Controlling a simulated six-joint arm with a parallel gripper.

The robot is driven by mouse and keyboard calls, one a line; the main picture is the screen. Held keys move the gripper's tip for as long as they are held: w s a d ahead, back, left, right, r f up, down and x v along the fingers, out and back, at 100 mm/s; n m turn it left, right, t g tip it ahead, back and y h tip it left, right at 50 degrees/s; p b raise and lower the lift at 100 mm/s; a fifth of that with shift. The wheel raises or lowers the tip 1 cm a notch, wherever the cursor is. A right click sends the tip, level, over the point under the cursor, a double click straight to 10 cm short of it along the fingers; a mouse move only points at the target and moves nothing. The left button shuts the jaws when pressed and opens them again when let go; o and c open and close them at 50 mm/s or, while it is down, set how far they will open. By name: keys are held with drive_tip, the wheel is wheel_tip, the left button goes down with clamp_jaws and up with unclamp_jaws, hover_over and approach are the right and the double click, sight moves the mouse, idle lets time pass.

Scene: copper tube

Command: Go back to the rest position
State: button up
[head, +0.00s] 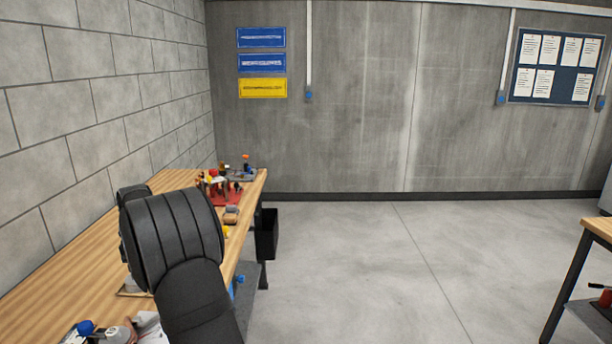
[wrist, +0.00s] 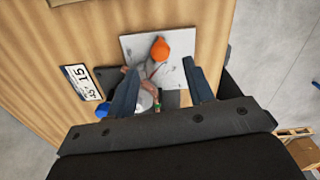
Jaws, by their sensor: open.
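My gripper (wrist: 160,67) is open in the wrist view, its two dark blue-grey fingers apart with nothing clasped between them. Beyond and between the fingers lie a light grey plate (wrist: 135,44) with an orange rounded piece (wrist: 160,49) on it. A brownish, tube-like piece (wrist: 147,84) shows partly between the fingers; whether it is the copper tube I cannot tell. A blue round piece (wrist: 102,110) is partly hidden by my gripper's body. In the head view my black arm covers part of the bench, and I cannot make out the fingers.
The wooden bench (head: 75,268) runs along the left block wall. Red and orange items stand on a red mat (head: 222,196) at its far end. A label (wrist: 82,82) lies on the bench. A black bin (head: 266,234) hangs beside it. Open floor lies right; another table (head: 598,228) stands there.

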wheel_tip(320, 180, up, 13)
wheel_tip(320, 180, down, 18)
drive_tip(key=shift+d+f, duration=0.1)
drive_tip(key=shift+d, duration=0.05)
drive_tip(key=shift+s+d+m, duration=0.35)
drive_tip(key=shift+d+m, duration=0.1)
drive_tip(key=shift+m, duration=0.15)
drive_tip(key=o, duration=1)
drive_tip(key=shift+o, duration=0.7)
drive_tip(key=shift+s+a+r, duration=0.1)
drive_tip(key=shift+r, duration=0.2)
drive_tip(key=s+a+r+t, duration=0.3)
drive_tip(key=s+r+t, duration=0.2)
drive_tip(key=s+r, duration=0.65)
drive_tip(key=w+x, duration=0.1)
drive_tip(key=x, duration=0.8)
drive_tip(key=shift+m, duration=0.3)
